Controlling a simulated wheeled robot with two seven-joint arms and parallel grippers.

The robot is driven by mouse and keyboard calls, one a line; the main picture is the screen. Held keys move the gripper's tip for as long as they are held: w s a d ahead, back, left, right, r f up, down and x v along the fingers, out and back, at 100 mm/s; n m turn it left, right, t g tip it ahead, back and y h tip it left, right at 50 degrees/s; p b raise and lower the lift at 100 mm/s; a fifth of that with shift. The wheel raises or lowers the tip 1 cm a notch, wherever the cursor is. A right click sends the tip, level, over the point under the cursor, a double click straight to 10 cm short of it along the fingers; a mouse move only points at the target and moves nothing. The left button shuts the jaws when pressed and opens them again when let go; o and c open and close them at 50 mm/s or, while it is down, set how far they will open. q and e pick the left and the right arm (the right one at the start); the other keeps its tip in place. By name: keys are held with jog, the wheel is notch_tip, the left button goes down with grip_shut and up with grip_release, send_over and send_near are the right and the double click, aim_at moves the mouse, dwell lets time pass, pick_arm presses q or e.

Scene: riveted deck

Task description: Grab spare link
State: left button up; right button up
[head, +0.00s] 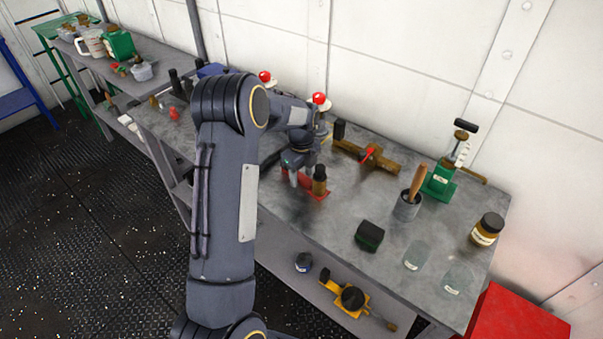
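My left gripper (298,175) points down over the grey workbench (330,225), above a small red tray (316,193). A small dark bottle-like item with a brown band (320,178) stands upright at the tray, just right of the fingers. I cannot tell whether the fingers touch it or whether anything is between them. My arm hides part of the bench to the left of the tray. I cannot pick out a spare link with certainty. My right gripper is not in view.
A brass valve with a red handle (370,157), a pot with a wooden-handled tool (407,208), a green device (440,182), a black-and-green block (369,236), a jar (487,230) and glass cups (417,255) stand rightward. A red box (515,318) is beside the bench.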

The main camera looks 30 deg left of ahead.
pick_arm(q)
jog(key=shift+r, duration=0.1)
grip_shut()
